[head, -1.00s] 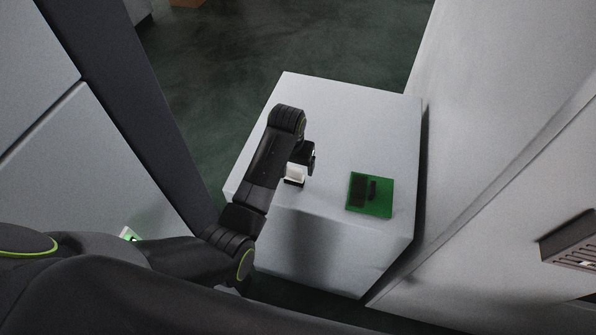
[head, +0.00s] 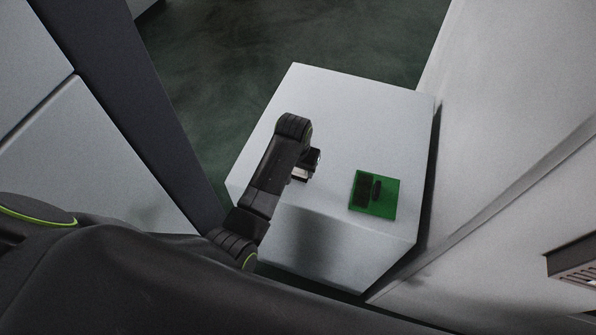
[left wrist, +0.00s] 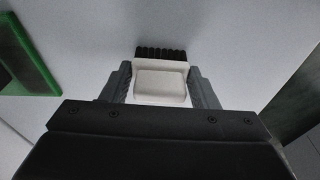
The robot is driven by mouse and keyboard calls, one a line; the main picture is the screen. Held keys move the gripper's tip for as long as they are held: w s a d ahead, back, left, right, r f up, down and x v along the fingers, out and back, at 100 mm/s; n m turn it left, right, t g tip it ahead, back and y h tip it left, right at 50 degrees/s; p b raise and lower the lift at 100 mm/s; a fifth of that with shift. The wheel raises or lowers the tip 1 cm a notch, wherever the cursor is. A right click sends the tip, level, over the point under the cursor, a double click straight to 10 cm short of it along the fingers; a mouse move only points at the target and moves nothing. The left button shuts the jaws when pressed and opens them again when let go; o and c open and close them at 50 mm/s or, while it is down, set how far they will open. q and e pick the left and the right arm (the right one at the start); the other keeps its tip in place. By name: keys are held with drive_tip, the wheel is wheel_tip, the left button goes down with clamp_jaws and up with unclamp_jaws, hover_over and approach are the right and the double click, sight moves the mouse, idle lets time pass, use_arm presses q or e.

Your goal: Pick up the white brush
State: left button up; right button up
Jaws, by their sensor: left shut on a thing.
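The white brush (left wrist: 160,84) has a white block body and a row of black bristles. In the left wrist view it sits between the two fingers of my left gripper (left wrist: 161,88), which is shut on it. In the head view the brush (head: 300,174) is mostly hidden by my left gripper (head: 309,166), which is low over the white block-shaped table (head: 350,110). I cannot tell whether the brush still touches the table top. My right gripper is not in view.
A green board (head: 383,203) with dark parts on it lies on the table to the right of the brush. A pale wall (head: 510,130) stands to the right of the table. The far part of the table top is clear.

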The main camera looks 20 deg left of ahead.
use_arm(q)
drive_tip(key=shift+s, duration=0.1)
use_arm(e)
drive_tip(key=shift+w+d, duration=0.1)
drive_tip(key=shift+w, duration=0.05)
